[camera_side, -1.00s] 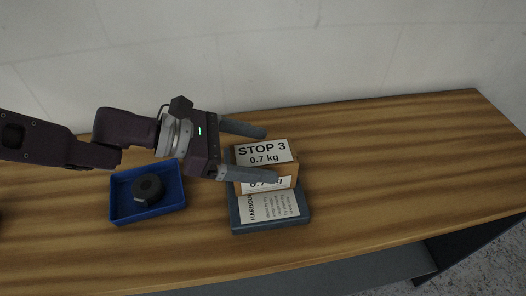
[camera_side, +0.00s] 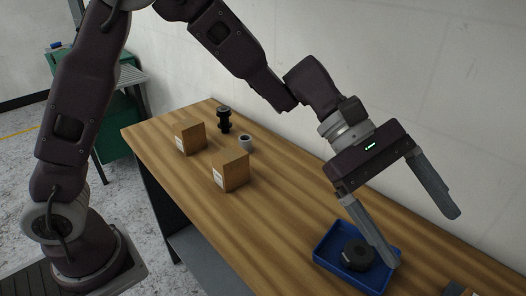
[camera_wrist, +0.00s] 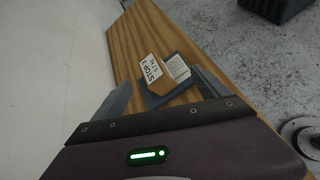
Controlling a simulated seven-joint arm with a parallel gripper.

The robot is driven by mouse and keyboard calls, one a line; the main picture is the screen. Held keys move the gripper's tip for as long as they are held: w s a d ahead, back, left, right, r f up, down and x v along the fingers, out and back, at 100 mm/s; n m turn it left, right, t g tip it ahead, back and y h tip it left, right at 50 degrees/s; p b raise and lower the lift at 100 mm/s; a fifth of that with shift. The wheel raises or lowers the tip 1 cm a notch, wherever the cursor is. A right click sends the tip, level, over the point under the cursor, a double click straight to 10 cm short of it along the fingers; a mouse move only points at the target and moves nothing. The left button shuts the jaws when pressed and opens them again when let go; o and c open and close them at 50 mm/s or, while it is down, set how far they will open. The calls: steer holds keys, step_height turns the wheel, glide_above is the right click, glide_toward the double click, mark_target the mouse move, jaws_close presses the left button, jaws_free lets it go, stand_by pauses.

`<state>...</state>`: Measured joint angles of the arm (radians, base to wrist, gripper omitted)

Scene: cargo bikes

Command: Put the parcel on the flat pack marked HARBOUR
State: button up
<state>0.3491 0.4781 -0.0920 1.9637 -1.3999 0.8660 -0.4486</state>
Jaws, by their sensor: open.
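The parcel (camera_wrist: 150,70) is a brown box with a white label reading STOP 3. In the wrist view it rests on the dark grey flat pack (camera_wrist: 149,99), whose white printed label (camera_wrist: 178,67) shows beside it. My gripper (camera_wrist: 162,77) is open, and its fingers appear on either side of the parcel in that view, with the parcel apart from them and farther off. In the side view my gripper (camera_side: 424,240) is open and empty. Only a small piece of the flat pack or parcel shows at the bottom right edge there. The HARBOUR wording is not readable now.
A blue tray (camera_side: 322,251) holding a black round part (camera_side: 356,255) stands below my gripper. Two cardboard boxes (camera_side: 189,137) (camera_side: 230,172), a black spool-like part (camera_side: 224,120) and a small grey cup (camera_side: 246,143) stand farther along the wooden bench (camera_side: 285,215). A wall runs behind.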

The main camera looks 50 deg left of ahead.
steer(key=s+a+r+m+t+y, duration=0.1)
steer(key=s+a+r+m+y, duration=0.4)
steer(key=s+a, duration=0.55)
steer(key=s+a+f+m+t+y, duration=0.1)
steer(key=s+a+m+t+y, duration=0.1)
steer(key=a, duration=0.8)
steer(key=s+a+f+m+t+y, duration=0.2)
steer(key=s+a, duration=0.5)
steer(key=a, duration=0.4)
steer(key=m+t+y, duration=0.1)
steer(key=m+y, duration=0.1)
steer(key=m, duration=0.1)
steer(key=shift+s+m, duration=0.3)
